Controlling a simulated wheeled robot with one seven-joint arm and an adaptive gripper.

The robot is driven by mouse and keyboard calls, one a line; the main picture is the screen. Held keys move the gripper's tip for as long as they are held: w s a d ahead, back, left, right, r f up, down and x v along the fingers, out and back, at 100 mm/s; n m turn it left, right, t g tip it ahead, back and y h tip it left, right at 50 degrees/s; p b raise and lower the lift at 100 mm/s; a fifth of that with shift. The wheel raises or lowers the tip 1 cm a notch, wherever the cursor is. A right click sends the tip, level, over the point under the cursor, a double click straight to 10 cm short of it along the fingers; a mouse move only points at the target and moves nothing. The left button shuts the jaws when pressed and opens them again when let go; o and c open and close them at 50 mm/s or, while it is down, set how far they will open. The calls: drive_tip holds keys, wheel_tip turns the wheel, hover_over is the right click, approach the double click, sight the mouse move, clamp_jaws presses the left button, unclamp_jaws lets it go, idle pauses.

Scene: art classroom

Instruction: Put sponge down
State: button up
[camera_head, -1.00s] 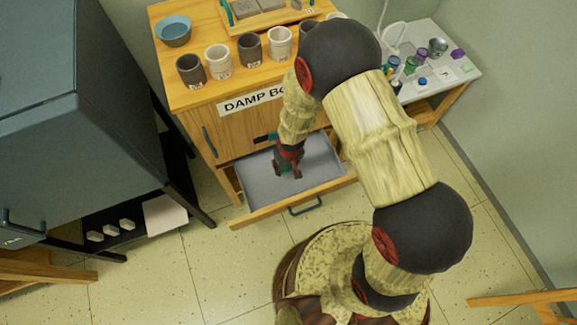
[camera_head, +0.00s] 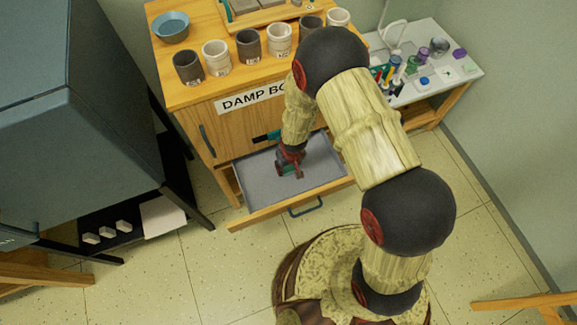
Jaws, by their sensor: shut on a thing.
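My gripper (camera_head: 290,166), red and dark, points down inside the open drawer of the damp box cabinet. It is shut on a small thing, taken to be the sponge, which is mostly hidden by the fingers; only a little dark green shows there. I cannot tell whether it touches the drawer floor. The drawer (camera_head: 322,172) has a grey bottom and a wooden front, and is otherwise bare where I can see it.
The wooden damp box cabinet (camera_head: 205,118) carries several cups and a blue bowl (camera_head: 170,27). A white side table (camera_head: 455,82) with art supplies stands at right. A large blue-grey unit (camera_head: 60,150) stands at left. Floor in front of the drawer is partly clear.

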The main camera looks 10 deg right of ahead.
drive_tip(key=o, duration=1)
drive_tip(key=shift+f, duration=0.1)
wheel_tip(320, 180, up, 12)
drive_tip(key=s+p, duration=0.2)
drive_tip(key=p, duration=0.3)
wheel_tip(320, 180, up, 12)
hover_over(290, 171)
drive_tip(key=w+d, duration=0.2)
drive_tip(key=w, duration=0.1)
drive_tip(key=s+d+r+m+t, duration=0.1)
drive_tip(key=s+d+r, duration=0.1)
drive_tip(key=r, duration=0.6)
drive_tip(key=s+d+r+m+t, duration=0.1)
drive_tip(key=d+r, duration=0.2)
drive_tip(key=r, duration=0.5)
drive_tip(key=shift+m+t, duration=0.6)
drive_tip(key=shift+t, duration=0.3)
drive_tip(key=s+d+r, duration=0.2)
drive_tip(key=s+r, duration=0.3)
drive_tip(key=s+d+r, duration=0.2)
drive_tip(key=s+r, duration=0.3)
drive_tip(key=s+d+r, duration=0.2)
drive_tip(key=s+r, duration=0.3)
drive_tip(key=s, duration=0.1)
drive_tip(key=shift+s+r, duration=0.1)
drive_tip(key=shift+r, duration=0.05)
